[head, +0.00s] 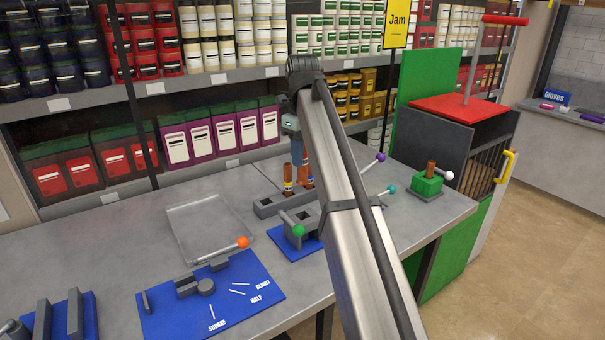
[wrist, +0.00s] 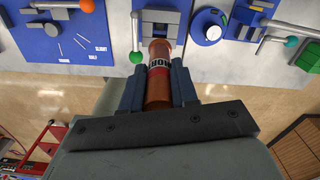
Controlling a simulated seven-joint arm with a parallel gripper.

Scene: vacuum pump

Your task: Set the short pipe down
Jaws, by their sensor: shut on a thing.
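In the head view my gripper (head: 297,155) is over the middle of the bench, partly behind my arm. Whether the held pipe's lower end touches anything is unclear.
A grey clamp with a green knob (head: 299,230) stands close by on a blue mat. A clear tray (head: 208,205) and a labelled blue mat (head: 245,305) lie left. A green fixture (head: 428,183) with a brown pipe stands right. Stocked shelves line the back.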

